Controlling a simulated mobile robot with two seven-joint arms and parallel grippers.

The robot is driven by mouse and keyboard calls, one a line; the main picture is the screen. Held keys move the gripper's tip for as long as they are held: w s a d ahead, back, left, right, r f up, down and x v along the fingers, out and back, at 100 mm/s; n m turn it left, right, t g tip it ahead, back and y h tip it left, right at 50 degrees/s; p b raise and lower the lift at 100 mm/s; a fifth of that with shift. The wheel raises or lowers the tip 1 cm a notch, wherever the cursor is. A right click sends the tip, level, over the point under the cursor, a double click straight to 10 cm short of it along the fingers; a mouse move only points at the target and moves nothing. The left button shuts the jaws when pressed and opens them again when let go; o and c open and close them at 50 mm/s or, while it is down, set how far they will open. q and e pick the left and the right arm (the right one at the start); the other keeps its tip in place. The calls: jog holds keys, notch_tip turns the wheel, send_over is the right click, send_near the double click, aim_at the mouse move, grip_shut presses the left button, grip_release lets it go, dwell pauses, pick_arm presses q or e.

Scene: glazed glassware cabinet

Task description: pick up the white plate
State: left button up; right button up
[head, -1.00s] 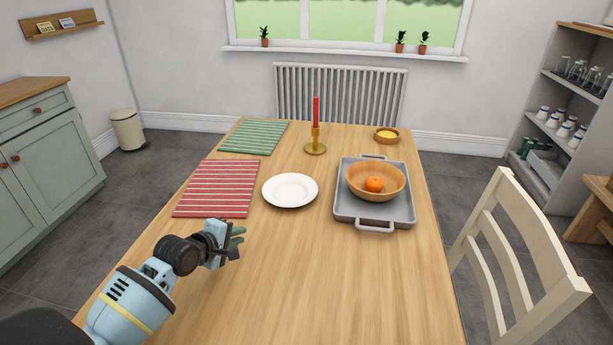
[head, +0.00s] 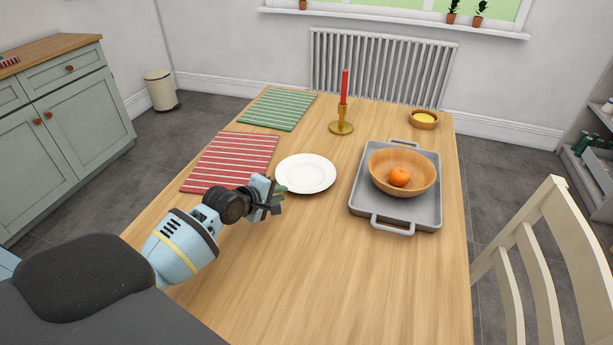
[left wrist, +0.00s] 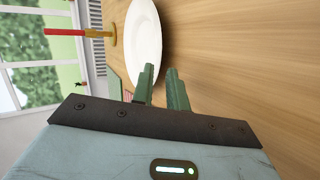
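The white plate (head: 306,173) lies flat on the wooden table, right of the red striped mat. My left gripper (head: 279,196) is at the plate's near-left rim in the head view. In the left wrist view, the gripper's two green fingers (left wrist: 159,78) are spread with a gap between them. The plate (left wrist: 143,38) shows just beyond them there, its near rim partly hidden by one finger. I cannot tell whether a finger touches the rim. My right gripper is not in view.
A grey tray (head: 391,224) with a wooden bowl (head: 420,182) and an orange (head: 399,177) stands right of the plate. A brass candlestick (head: 341,127) with a red candle (head: 345,87) stands behind it. The table front is clear. A chair (head: 545,250) is at right.

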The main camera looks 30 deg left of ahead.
aim_at(291, 200)
pick_arm(q)
jog(key=shift+d+b+x, duration=0.2)
jog(key=shift+b+x, duration=0.3)
jog(key=shift+x, duration=2.15)
jog(key=shift+r, duration=0.1)
grip_shut()
jog(key=shift+w+r, duration=0.1)
